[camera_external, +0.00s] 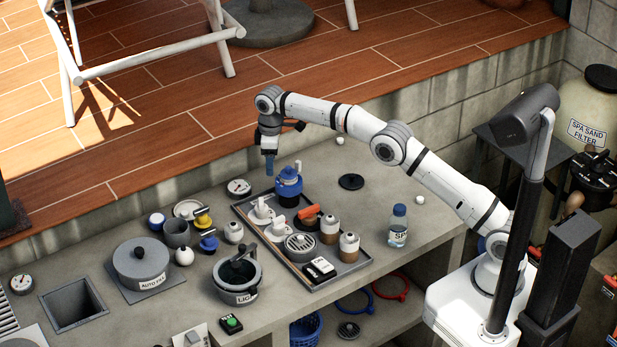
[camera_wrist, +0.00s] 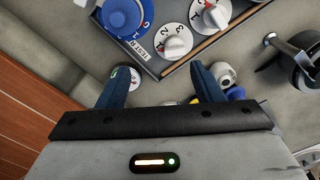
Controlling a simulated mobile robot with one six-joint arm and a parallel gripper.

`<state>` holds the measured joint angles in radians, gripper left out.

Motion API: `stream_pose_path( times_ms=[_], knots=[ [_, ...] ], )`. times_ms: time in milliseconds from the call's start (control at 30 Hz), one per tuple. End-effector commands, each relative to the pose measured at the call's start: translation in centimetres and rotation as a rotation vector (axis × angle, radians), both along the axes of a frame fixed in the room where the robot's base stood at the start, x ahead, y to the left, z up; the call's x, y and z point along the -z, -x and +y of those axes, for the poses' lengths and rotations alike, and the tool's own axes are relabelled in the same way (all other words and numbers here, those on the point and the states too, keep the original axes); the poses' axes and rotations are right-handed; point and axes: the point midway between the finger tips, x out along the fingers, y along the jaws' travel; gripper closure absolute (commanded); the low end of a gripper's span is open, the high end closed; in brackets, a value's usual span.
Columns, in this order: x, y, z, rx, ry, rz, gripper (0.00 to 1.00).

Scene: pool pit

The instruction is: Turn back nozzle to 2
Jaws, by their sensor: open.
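Two white nozzles with numbered dials sit on the dark tray (camera_external: 336,274). The back nozzle (camera_external: 261,211) is near the tray's back left corner; it also shows in the wrist view (camera_wrist: 174,41). The front nozzle (camera_external: 279,229) is beside it, and in the wrist view (camera_wrist: 210,15) it is cut by the top edge. My gripper (camera_external: 269,172) points down above the back of the counter, higher than the tray. In the wrist view my gripper (camera_wrist: 160,78) is open and empty, apart from both nozzles.
A blue-topped device (camera_external: 288,183) stands at the tray's back, close to the back nozzle. A gauge (camera_external: 239,187) lies behind the tray. Yellow and blue valves (camera_external: 203,220), (camera_external: 209,241) and small pots stand left of it. A bottle (camera_external: 398,226) is to the right.

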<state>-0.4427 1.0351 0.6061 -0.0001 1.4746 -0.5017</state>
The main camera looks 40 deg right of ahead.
Motion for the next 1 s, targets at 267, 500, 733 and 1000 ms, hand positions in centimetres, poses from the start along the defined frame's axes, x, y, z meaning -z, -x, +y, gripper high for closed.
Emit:
stream_pose_path(
  times_ms=[267, 500, 733, 1000],
  knots=[
    [4.5, 0.0, 3.9, -0.098, 0.012, 0.022, 0.40],
    [7.0, 0.1, 4.0, -0.104, 0.014, 0.027, 0.40],
    [10.5, 0.1, 4.0, -0.103, 0.014, 0.026, 0.40],
    [12.5, 0.1, 4.0, -0.103, 0.013, 0.024, 0.40]
  ],
)
